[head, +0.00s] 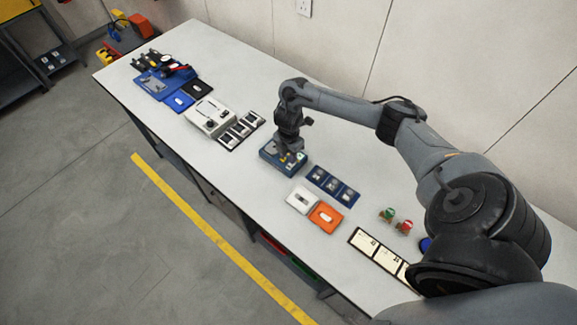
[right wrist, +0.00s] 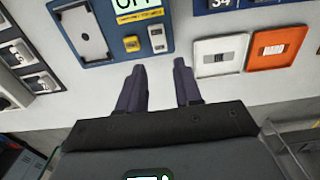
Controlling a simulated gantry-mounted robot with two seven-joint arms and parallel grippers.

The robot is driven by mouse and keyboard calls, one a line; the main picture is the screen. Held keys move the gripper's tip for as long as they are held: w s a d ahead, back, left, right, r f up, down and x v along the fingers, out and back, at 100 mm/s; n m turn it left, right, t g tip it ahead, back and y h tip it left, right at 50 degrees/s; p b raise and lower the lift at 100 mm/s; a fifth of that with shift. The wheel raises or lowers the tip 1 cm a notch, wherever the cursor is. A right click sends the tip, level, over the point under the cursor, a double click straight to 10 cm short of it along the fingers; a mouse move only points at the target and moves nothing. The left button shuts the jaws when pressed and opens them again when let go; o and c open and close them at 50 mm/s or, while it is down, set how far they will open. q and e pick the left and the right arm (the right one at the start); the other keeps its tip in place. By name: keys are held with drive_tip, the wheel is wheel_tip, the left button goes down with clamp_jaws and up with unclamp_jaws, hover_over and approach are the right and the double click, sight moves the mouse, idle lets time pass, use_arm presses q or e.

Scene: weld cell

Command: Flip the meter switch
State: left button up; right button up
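The meter is a blue box (head: 270,157) near the middle of the bench, partly hidden by my right gripper (head: 290,153) above it. In the right wrist view the blue box (right wrist: 109,48) has a grey recessed plate, a yellow button (right wrist: 131,43) and a small pale switch (right wrist: 157,39). Its display (right wrist: 136,6) is cut off by the top edge; the letters look like OFF. My right gripper (right wrist: 157,68) is open and empty, its fingertips just short of the box's near edge in that picture. My left gripper is not in view.
A white switch plate (head: 302,200) and an orange one (head: 326,217) lie close by, with a dark blue panel (head: 332,186) behind them. A light grey box (head: 210,117) stands to the left. Red and green knobs (head: 396,220) are to the right. Bare bench lies in front.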

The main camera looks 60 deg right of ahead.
sight(289, 167)
drive_tip(key=shift+f+b, duration=0.5)
drive_tip(key=shift+f, duration=2.65)
